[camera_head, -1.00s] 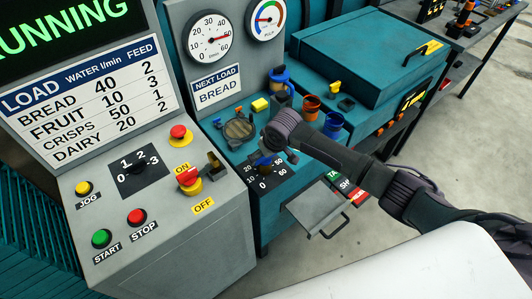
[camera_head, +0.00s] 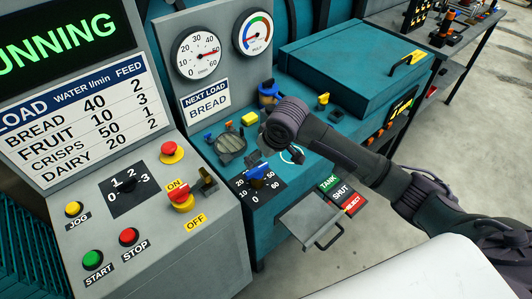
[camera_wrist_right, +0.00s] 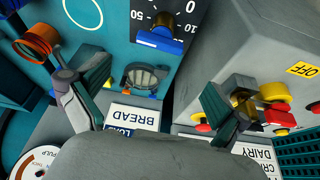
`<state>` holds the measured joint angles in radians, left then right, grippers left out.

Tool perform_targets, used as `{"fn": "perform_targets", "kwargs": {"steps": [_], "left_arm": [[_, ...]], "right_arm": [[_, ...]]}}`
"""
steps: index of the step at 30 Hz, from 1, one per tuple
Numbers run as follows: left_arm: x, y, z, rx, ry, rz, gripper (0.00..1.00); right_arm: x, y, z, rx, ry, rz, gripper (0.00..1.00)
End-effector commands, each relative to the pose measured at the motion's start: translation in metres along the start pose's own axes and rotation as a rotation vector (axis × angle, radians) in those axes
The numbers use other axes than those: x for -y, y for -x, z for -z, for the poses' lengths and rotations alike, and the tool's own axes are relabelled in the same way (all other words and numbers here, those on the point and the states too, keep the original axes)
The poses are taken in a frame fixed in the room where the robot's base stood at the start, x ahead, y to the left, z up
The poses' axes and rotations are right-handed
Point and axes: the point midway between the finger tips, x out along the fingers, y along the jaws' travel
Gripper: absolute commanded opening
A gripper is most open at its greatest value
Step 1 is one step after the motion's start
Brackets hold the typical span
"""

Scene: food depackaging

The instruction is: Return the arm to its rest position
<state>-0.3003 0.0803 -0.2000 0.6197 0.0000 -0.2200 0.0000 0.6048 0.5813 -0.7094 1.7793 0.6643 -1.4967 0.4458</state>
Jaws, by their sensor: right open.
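My right arm reaches in from the right in the head view, with its gripper (camera_head: 268,142) above the teal panel. In the right wrist view, the gripper (camera_wrist_right: 150,97) is open, its two fingers wide apart with nothing between them. A blue knob (camera_head: 258,173) on a black numbered dial lies just below the gripper, clear of it. The knob also shows at the top of the wrist view (camera_wrist_right: 160,38). My left gripper is not in view.
The grey control console (camera_head: 215,235) with buttons and a red-yellow switch (camera_head: 181,196) stands at left. A NEXT LOAD BREAD sign (camera_head: 207,99) and two gauges stand behind. A teal lidded box (camera_head: 350,60) is at the back. A grey drawer (camera_head: 310,217) juts out below my arm.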

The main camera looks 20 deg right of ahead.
Motion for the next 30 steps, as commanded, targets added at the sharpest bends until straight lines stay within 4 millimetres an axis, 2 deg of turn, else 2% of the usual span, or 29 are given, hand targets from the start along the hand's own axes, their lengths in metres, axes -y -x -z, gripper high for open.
{"fn": "perform_targets", "kwargs": {"steps": [6, 21, 23, 26, 30], "left_arm": [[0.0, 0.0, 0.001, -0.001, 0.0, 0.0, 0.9], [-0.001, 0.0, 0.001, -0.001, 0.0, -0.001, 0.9], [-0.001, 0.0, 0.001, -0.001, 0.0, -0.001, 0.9], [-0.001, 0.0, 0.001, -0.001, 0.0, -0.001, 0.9], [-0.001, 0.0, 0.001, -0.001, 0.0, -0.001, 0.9]], "right_arm": [[0.0, 0.012, 0.0, 0.0, 0.001, 0.0, 1.0], [0.003, 0.01, -0.003, 0.001, 0.005, 0.005, 1.0], [0.012, 0.006, -0.012, 0.003, 0.015, 0.017, 1.0], [0.036, -0.002, -0.037, -0.001, 0.044, 0.055, 1.0], [0.074, -0.005, -0.093, -0.018, 0.064, 0.108, 1.0]]}}
